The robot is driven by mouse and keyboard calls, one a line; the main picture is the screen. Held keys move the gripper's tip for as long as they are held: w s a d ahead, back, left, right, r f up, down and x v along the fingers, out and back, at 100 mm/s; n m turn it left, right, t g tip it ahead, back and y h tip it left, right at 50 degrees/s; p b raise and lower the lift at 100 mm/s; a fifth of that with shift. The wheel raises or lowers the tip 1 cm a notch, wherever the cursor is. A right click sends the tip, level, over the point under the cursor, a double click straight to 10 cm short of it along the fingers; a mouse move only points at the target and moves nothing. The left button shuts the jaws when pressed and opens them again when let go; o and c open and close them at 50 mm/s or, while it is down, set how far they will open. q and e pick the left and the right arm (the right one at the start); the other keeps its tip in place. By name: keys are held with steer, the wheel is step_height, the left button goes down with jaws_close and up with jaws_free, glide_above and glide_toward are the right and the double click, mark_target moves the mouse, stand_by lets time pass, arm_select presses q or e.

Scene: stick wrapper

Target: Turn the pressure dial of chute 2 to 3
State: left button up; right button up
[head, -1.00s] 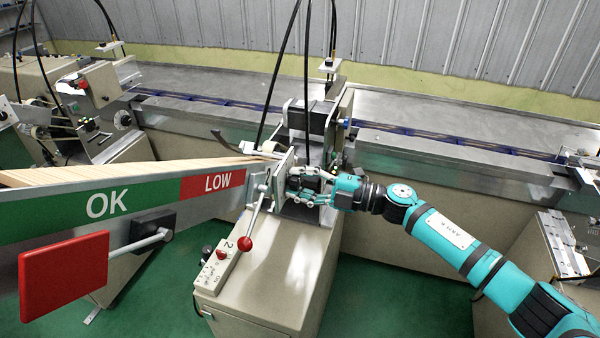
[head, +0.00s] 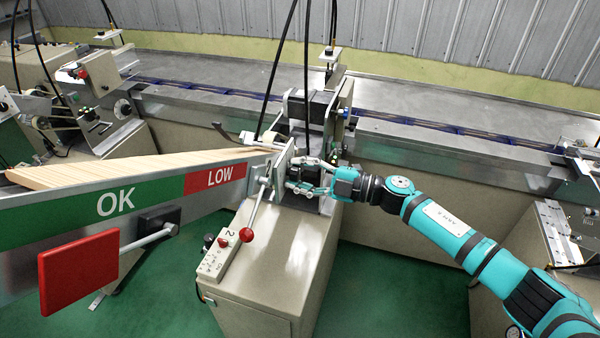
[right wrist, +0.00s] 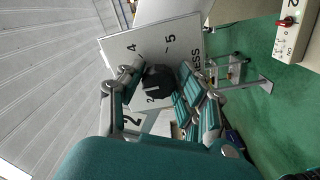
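The pressure dial is a black faceted knob (right wrist: 157,84) on a white plate (right wrist: 185,42) with printed 2, 4 and 5 in the right wrist view. Its exact pointer setting is unclear. My right gripper (right wrist: 160,82) has its fingers on both sides of the knob, close to it. Whether they press on it cannot be told. In the head view my right gripper (head: 305,178) is at the side of the middle machine, the one with a box marked 2 (head: 218,256); the dial is hidden there. My left gripper is not in view.
A long gauge bar (head: 145,195) with OK and LOW fields and a red plate (head: 78,272) juts out at the left, close to my right gripper. A red-ball lever (head: 246,234) hangs beside it. A metal conveyor (head: 440,142) runs behind. Green floor (head: 400,285) is free in front.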

steer(key=o, duration=0.3)
steer(key=shift+d, duration=0.1)
steer(key=v, duration=1.2)
